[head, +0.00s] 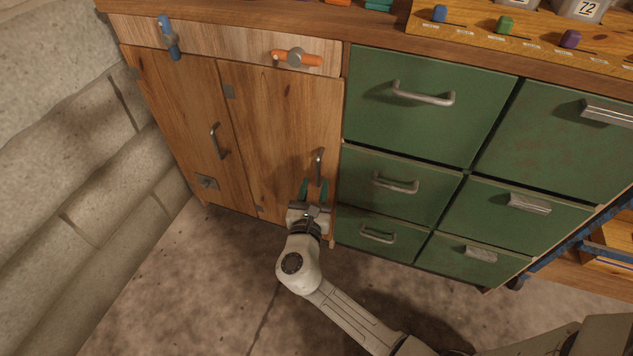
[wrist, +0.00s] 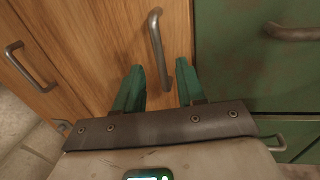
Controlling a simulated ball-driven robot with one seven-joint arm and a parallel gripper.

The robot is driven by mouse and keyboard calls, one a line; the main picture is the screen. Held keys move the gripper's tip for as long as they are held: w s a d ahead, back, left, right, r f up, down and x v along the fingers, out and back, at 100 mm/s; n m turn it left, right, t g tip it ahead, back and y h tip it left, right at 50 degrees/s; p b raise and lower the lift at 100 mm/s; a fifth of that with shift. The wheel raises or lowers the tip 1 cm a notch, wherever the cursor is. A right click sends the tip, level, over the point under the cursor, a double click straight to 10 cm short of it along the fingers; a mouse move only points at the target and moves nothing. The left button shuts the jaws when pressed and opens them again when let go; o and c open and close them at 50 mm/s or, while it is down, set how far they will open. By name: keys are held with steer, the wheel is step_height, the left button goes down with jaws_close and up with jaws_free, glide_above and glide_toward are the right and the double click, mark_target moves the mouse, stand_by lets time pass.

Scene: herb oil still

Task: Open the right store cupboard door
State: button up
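The right store cupboard door (head: 272,135) is a wooden panel and looks closed, flush beside the left door (head: 185,120). Its metal bar handle (head: 319,167) stands upright near its right edge; it also shows in the wrist view (wrist: 158,48). My gripper (head: 314,191) is in front of this door, just below the handle. In the wrist view its two green fingers (wrist: 156,84) are spread apart. The handle's lower end appears in line with the gap between the fingertips, a little beyond them. I cannot tell whether any finger touches it.
Green drawers (head: 430,105) with metal handles stand directly right of the door. Above the doors are a blue lever (head: 169,38) and an orange lever (head: 296,58). A stone wall (head: 65,160) is at the left. The floor (head: 190,285) in front is clear.

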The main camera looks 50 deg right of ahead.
mark_target(318, 174)
steer(key=shift+b+x, duration=0.3)
steer(key=shift+x, duration=1.3)
jaws_close()
